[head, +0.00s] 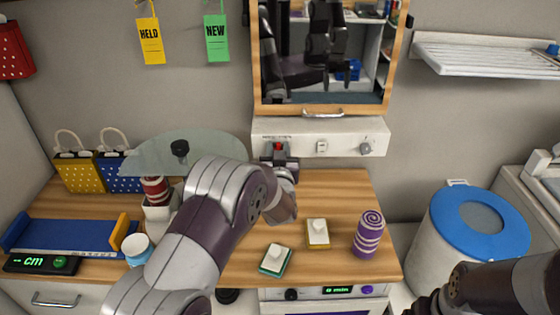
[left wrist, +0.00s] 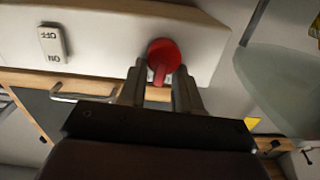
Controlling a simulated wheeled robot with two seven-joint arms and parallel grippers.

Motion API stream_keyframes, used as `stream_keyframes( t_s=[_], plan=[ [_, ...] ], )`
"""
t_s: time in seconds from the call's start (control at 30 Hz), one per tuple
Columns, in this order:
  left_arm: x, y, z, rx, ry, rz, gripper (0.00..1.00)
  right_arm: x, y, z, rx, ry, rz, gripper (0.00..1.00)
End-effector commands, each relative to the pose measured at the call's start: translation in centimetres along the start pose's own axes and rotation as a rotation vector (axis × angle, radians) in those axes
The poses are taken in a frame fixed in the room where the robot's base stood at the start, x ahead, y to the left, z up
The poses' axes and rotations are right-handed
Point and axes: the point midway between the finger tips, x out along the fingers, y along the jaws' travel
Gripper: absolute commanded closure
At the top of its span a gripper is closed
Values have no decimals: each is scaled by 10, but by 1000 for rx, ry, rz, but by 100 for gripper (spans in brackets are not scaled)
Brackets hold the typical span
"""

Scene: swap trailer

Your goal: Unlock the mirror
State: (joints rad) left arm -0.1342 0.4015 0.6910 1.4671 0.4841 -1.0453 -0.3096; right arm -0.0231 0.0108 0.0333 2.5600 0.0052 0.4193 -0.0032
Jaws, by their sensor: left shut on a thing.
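The wood-framed mirror (head: 325,55) hangs on the back wall and reflects my arms. Below it is a white control panel (head: 340,135) with a red knob (head: 278,147), a small switch and a grey knob (head: 365,148). A metal handle (head: 308,113) sits at the mirror's lower edge. My left gripper (head: 279,160) is at the red knob. In the left wrist view the fingers (left wrist: 160,92) are on both sides of the red knob (left wrist: 164,56), shut on its grip. The on/off switch (left wrist: 52,40) shows there too. My right gripper is not clearly visible; part of my right arm is at lower right.
The wooden counter (head: 335,190) below holds two blocks with white knobs (head: 318,233) and a purple striped roll (head: 368,235). A glass plate (head: 195,150) stands left of the panel. A blue-lidded bin (head: 440,225) is at right, under a wall rack (head: 480,57).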

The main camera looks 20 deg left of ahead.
Motion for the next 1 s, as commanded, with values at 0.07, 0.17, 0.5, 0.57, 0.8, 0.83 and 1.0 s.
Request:
stream_keyframes(
  t_s=[0.07, 0.17, 0.5, 0.57, 0.8, 0.83, 1.0],
  plan=[
    [0, -1, 10, -68, -4, -1, 97, 18, 0, 2, 0, 0, 0, 9],
    [0, -3, 10, -164, -4, -1, 97, 32, 0, 4, 0, 0, 0, 9],
    [0, -8, 12, -469, -5, -1, 97, 77, 0, 9, 0, 0, 0, 9],
    [0, -9, 12, -514, -5, -1, 98, 84, 0, 10, 0, 0, 0, 9],
    [-1, -11, 12, -658, -8, 0, 98, 105, 0, 12, 0, 0, 0, 9],
    [-1, -11, 12, -673, -8, 0, 98, 107, 0, 13, 0, 0, 0, 9],
    [0, -12, 12, -729, -10, -1, 98, 114, 0, 14, 0, 0, 0, 9]
  ],
)
